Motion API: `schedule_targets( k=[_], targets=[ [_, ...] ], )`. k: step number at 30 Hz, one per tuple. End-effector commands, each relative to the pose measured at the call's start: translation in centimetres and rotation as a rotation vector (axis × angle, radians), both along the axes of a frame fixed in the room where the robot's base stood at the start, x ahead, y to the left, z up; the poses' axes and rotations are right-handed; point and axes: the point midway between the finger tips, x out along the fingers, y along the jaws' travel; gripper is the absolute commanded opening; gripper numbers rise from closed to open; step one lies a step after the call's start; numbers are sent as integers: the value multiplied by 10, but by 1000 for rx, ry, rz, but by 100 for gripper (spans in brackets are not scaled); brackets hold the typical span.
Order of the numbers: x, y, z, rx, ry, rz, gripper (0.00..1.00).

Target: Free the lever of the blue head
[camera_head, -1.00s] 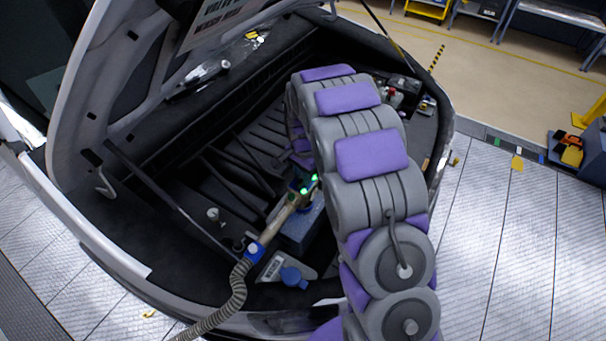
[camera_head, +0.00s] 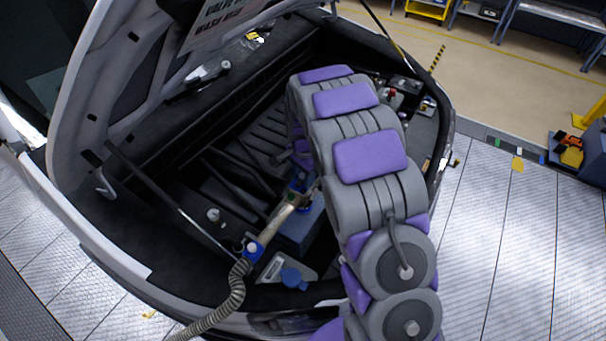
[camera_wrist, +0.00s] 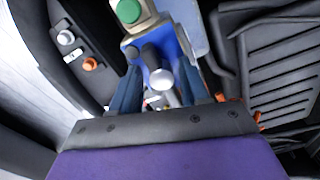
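In the wrist view, the blue head (camera_wrist: 184,50) is ahead of my gripper, with a lever that has a dark grip and a silver rounded end (camera_wrist: 162,79). My gripper (camera_wrist: 162,82) has its two dark blue fingers apart, one on each side of the lever. A clear gap shows beside the lever, and I see no finger pressing on it. A round green cap (camera_wrist: 128,11) sits by the head at the top. In the head view, a small blue part of the head (camera_head: 299,184) shows at the end of a tan tube (camera_head: 284,215); my arm hides my gripper there.
A ribbed hose (camera_head: 236,288) runs from a blue fitting (camera_head: 253,249) over the car's front edge. A blue cap (camera_head: 292,278) sits nearby. The raised lid (camera_head: 100,110) stands at the left. White and orange knobs (camera_wrist: 90,64) lie left in the wrist view.

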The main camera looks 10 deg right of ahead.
Motion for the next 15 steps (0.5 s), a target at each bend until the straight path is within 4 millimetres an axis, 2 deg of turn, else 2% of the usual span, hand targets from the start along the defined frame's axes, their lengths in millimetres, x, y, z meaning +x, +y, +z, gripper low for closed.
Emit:
schedule_targets(
  k=[10, 15],
  targets=[
    [-1, 0, 1, 0, 2, 1, 52],
    [0, 0, 20, 0, -4, 0, 52]
  ],
)
